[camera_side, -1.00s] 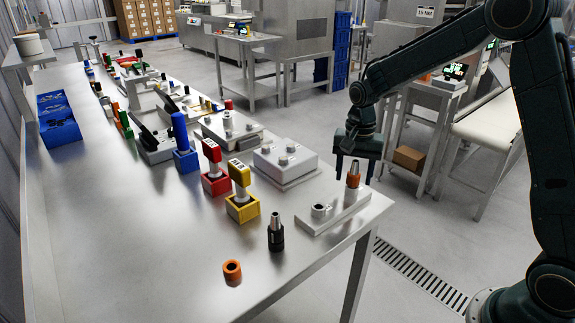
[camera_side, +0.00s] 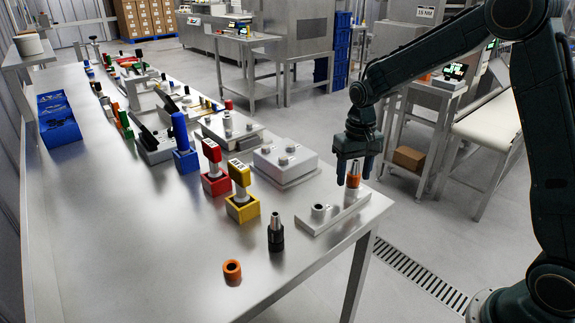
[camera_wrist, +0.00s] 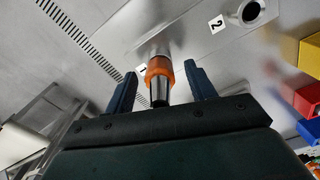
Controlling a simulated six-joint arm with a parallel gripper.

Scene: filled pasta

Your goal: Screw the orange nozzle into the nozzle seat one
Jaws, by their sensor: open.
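The orange nozzle (camera_side: 353,180), an orange collar with a dark metal tip, stands upright at the right seat of the pale seat plate (camera_side: 328,218) at the table's right corner. The wrist view shows the nozzle (camera_wrist: 158,68) at the seat labelled 1. My gripper (camera_side: 353,180) is open above the plate. In the wrist view my gripper (camera_wrist: 163,80) has one finger on each side of the nozzle, with gaps to both fingers. The second seat (camera_side: 319,211), labelled 2 in the wrist view, is empty. How deep the nozzle sits is hidden.
A black nozzle (camera_side: 275,233) stands left of the plate, and an orange ring (camera_side: 232,271) lies near the front edge. Yellow (camera_side: 241,206) and red (camera_side: 215,180) holders and a grey block (camera_side: 285,161) stand nearby.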

